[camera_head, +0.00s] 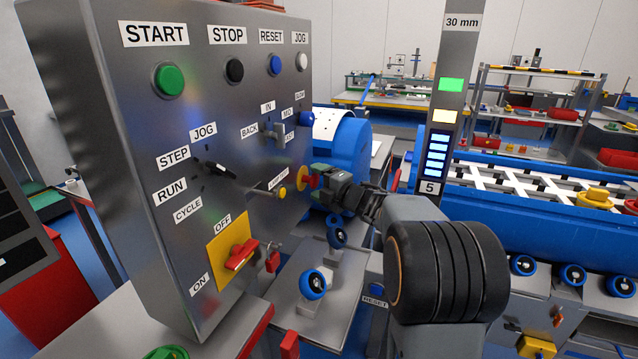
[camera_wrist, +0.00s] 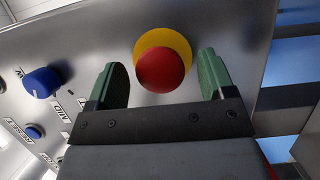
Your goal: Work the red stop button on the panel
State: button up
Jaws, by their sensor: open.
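The red mushroom button (camera_wrist: 163,71) with a yellow collar sits on the grey panel (camera_head: 130,130). In the head view the red button (camera_head: 314,182) is at the panel's right side, partly hidden by my gripper (camera_head: 324,184). In the wrist view it appears between my two green fingers, a little beyond their tips. My gripper is open and holds nothing; contact with the button cannot be told. The button labelled STOP (camera_head: 234,70) is black and stands at the panel's top.
A red rotary switch (camera_head: 241,255) on a yellow plate, a yellow-tipped lever (camera_head: 281,192) and a blue knob (camera_wrist: 42,82) stick out of the panel. A post (camera_head: 445,110) with lit bars stands to the right. A blue conveyor (camera_head: 540,235) lies behind it.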

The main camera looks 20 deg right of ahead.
jog(key=shift+o, duration=0.5)
notch_tip(320, 180, up, 8)
jog(key=s+p, duration=0.1)
jog(key=s, duration=0.1)
jog(key=shift+s+a+f, duration=0.15)
jog(key=shift+s+f, duration=0.05)
jog(key=shift+s, duration=0.05)
jog(key=s+r, duration=0.1)
jog(key=s, duration=0.2)
jog(key=s+a+r, duration=0.1)
jog(key=s+r, duration=0.1)
jog(key=s, duration=0.2)
jog(key=s+r, duration=0.2)
jog(key=s, duration=0.2)
jog(key=shift+s+a+r, duration=0.2)
jog(key=shift+a, duration=0.15)
jog(key=shift+c, duration=0.5)
